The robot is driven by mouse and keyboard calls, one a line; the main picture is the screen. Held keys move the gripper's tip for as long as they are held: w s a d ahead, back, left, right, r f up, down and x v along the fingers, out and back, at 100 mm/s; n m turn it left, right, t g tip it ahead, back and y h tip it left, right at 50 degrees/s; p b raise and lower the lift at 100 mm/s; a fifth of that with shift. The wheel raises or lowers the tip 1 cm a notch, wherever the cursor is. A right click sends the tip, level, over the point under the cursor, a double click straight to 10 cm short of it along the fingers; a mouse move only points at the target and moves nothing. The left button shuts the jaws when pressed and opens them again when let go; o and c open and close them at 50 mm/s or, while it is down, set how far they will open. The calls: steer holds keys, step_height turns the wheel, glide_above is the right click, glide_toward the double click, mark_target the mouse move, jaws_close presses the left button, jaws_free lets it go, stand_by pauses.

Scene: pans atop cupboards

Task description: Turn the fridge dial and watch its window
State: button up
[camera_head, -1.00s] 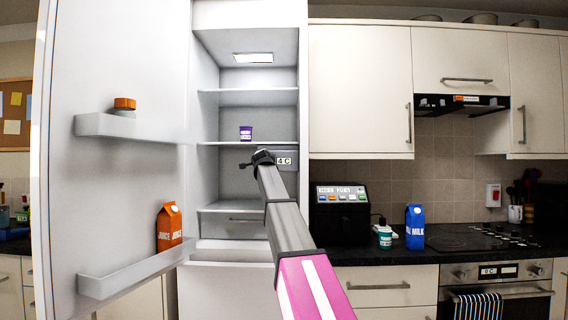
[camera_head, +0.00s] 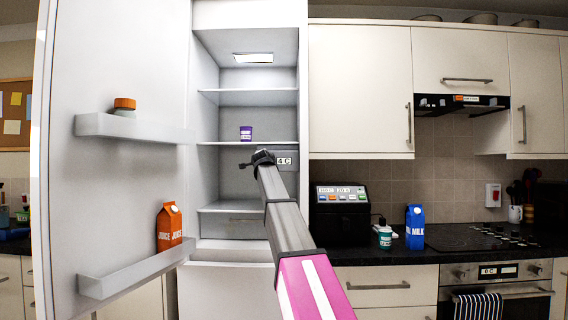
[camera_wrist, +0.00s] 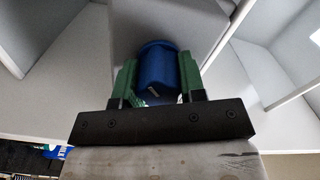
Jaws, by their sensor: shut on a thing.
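The fridge (camera_head: 249,16) stands open, its door swung to the left. A small window (camera_head: 284,161) inside it reads "4 C". My gripper (camera_head: 252,162) is at the control box beside this window, and my arm hides part of the box. In the wrist view my gripper (camera_wrist: 158,82) has its green fingers shut on the blue dial (camera_wrist: 157,70), one on each side. A short pale mark shows on the dial's face.
A purple tub (camera_head: 246,133) sits on a fridge shelf. The door racks hold an orange juice carton (camera_head: 169,227) and an orange-lidded jar (camera_head: 124,106). A blue milk carton (camera_head: 414,227), a small bottle (camera_head: 385,236) and a black appliance (camera_head: 341,212) stand on the counter.

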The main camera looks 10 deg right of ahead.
steer(key=o, duration=0.5)
steer(key=shift+s, duration=0.1)
steer(key=v, duration=0.6)
stand_by(0.5)
steer(key=o, duration=0.3)
